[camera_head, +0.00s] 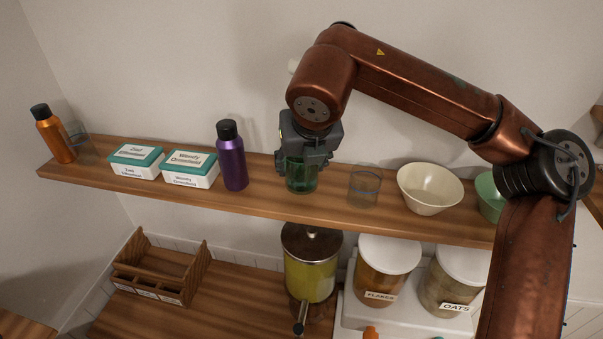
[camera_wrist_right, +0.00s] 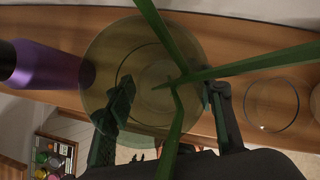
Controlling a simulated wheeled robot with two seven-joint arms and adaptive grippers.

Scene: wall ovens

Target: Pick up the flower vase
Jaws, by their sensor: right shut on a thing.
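The flower vase (camera_head: 302,184) is a small green glass vessel at the wooden shelf, between a purple bottle and a clear glass. In the right wrist view, its round, see-through body (camera_wrist_right: 150,62) fills the middle, with green stems (camera_wrist_right: 172,125) crossing close to the camera. My right gripper (camera_head: 303,169) comes down from above and is shut on the vase, one finger on each side. I cannot tell whether the vase's base touches the shelf. My left gripper is not in view.
On the shelf (camera_head: 120,185) stand the purple bottle (camera_head: 232,160), clear glass (camera_head: 363,188), cream bowl (camera_head: 430,190), green bowl (camera_head: 488,200), two labelled boxes (camera_head: 190,168) and an orange bottle (camera_head: 52,135). Lidded jars (camera_head: 385,270) stand below. Bare wall is behind.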

